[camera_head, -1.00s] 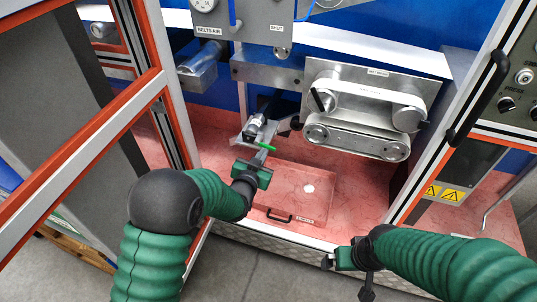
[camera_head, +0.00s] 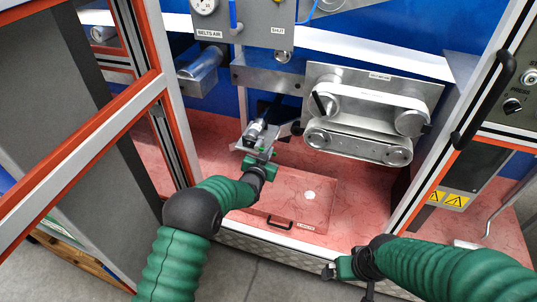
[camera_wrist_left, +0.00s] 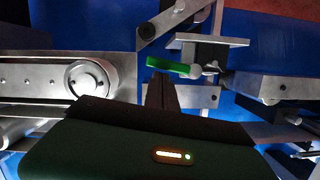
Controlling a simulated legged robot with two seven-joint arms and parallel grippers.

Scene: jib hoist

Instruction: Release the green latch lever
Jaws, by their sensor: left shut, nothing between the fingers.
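The green latch lever (camera_wrist_left: 172,66) sticks out to the left from a metal pivot in the left wrist view. In the head view, its surroundings are a small metal latch mechanism (camera_head: 256,132), and my left gripper mostly covers the lever. My left gripper (camera_wrist_left: 161,80) is shut and empty. Its dark fingertips are just below the lever, close to its middle; I cannot tell whether they touch. In the head view the left gripper (camera_head: 263,153) is at the mechanism's near side. My right gripper (camera_head: 332,270) is low at the front, away from the latch; its jaws are unclear.
A metal plate with a belt and rollers (camera_head: 365,115) is right of the latch. A red hatch with a black handle (camera_head: 279,222) lies on the red floor below. An orange-edged door frame (camera_head: 165,110) stands at left, a control panel (camera_head: 515,95) at right.

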